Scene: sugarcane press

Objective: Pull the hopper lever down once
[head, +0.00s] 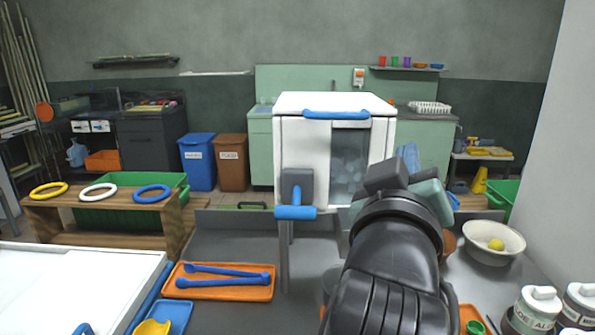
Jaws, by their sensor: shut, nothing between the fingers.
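The hopper (325,104) is a white box with a clear window (350,160) on its front, and pale lumps show behind the window. A blue bar (335,114) runs along its top front edge. The blue lever handle (295,212) sits low on the hopper's left front, below a grey block (297,186). My gripper (408,160) is at the right of the hopper, seen from behind, and overlaps its lower right corner in the picture. It is shut and empty, well to the right of the lever and apart from it. My wrist partly hides its fingers.
An orange tray (248,293) with blue tongs (222,275) lies at front left. A wooden stand (120,218) with coloured rings is farther left. A white bowl (480,253) with a yellow ball and white-lidded containers (536,310) are right. Grey counter (228,240) below the lever looks clear.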

